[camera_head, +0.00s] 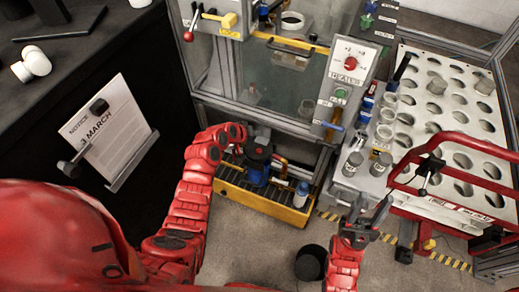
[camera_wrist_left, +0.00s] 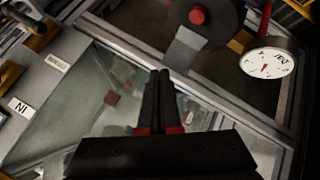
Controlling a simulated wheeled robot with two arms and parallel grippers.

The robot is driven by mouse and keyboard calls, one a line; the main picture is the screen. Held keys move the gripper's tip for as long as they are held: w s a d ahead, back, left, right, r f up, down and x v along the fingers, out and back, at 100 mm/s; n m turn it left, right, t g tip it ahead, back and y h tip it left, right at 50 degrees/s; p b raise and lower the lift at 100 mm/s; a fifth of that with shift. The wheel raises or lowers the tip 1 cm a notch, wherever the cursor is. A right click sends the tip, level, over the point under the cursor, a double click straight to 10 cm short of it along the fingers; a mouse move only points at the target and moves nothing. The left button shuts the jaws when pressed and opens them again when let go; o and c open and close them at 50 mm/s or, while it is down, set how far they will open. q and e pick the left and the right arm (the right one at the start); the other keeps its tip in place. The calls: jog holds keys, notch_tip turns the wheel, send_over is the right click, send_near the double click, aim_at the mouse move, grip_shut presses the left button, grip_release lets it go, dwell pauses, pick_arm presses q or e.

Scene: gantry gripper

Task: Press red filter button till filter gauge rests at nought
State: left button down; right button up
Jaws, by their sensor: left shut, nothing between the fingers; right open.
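My left gripper (camera_wrist_left: 160,76) is shut and empty in the left wrist view, its dark fingers together over the glass-fronted cabinet. A red button (camera_wrist_left: 197,15) on a dark round housing sits beyond the fingertips, apart from them. Right of it is a round white gauge (camera_wrist_left: 268,62) with a small red needle; its reading is too small to tell. In the head view my left arm's red wrist ends in front of the cabinet's lower part, and its fingers are hidden there. A dark blue pump-like unit (camera_head: 258,160) stands just right. My right gripper (camera_head: 366,215) is open and empty.
A yellow tray (camera_head: 262,202) lies under the blue unit. The glass cabinet (camera_head: 285,75) with levers and a red-knobbed panel (camera_head: 350,62) stands behind. A white perforated rack (camera_head: 455,105) with a red rail is at right. A dark counter (camera_head: 60,100) fills the left.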

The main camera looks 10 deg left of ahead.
aim_at(258, 152)
pick_arm(q)
jog(key=shift+f, duration=0.15)
notch_tip(258, 152, down, 9)
jog(key=b, duration=0.6)
jog(key=shift+r+b, duration=0.2)
jog(key=shift+b, duration=0.1)
dwell(1.5)
jog(key=shift+f+b, duration=0.4)
jog(key=shift+f, duration=0.05)
jog(key=shift+f+b, duration=0.5)
dwell(0.5)
dwell(0.3)
jog(key=shift+r+p, duration=0.75)
jog(key=shift+r, duration=0.2)
